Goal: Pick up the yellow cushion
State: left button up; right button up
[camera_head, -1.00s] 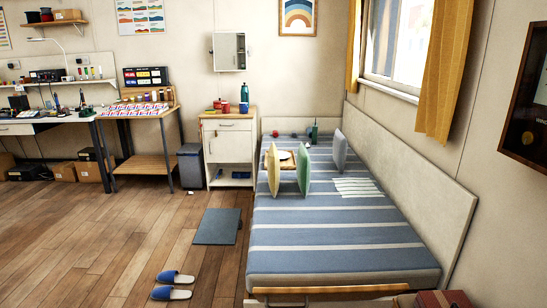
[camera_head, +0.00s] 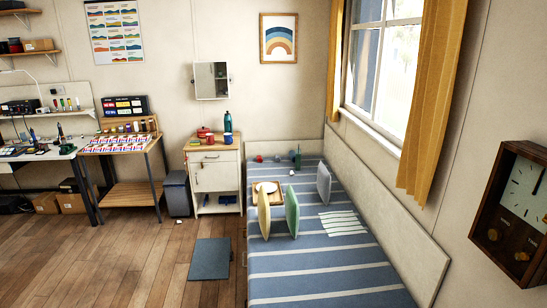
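The yellow cushion (camera_head: 263,214) stands on edge on the left side of the striped bed (camera_head: 325,259), toward its far half. A green cushion (camera_head: 292,212) stands upright just to its right, with a small gap between them. A grey cushion (camera_head: 323,183) stands further back, near the wall side. Neither of my grippers shows in the head view, so their state is hidden.
A tray (camera_head: 277,188) with a pale item lies behind the yellow cushion. A white cabinet (camera_head: 213,180) stands left of the bed's far end. A grey mat (camera_head: 210,258) lies on the otherwise open floor left of the bed. A wall clock (camera_head: 513,213) hangs at right.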

aim_at(263, 204)
jog(key=i+j+u, duration=0.3)
jog(key=j+u, duration=0.15)
jog(key=i+j+u, duration=0.95)
jog(key=i+u, duration=0.2)
jog(key=u, duration=0.15)
jog(key=i+u, duration=0.45)
jog(key=i, duration=1.05)
jog(key=i+z, duration=0.45)
jog(key=i, duration=0.2)
jog(key=i+j+z, duration=0.15)
jog(key=i+z, duration=0.35)
jog(key=i, duration=0.15)
jog(key=i+l+z, duration=0.2)
jog(key=i+z, duration=0.6)
jog(key=i+j+z, duration=0.1)
jog(key=i+z, duration=0.3)
jog(key=i, duration=0.2)
jog(key=i+j+z, duration=0.25)
jog(key=i+z, duration=0.2)
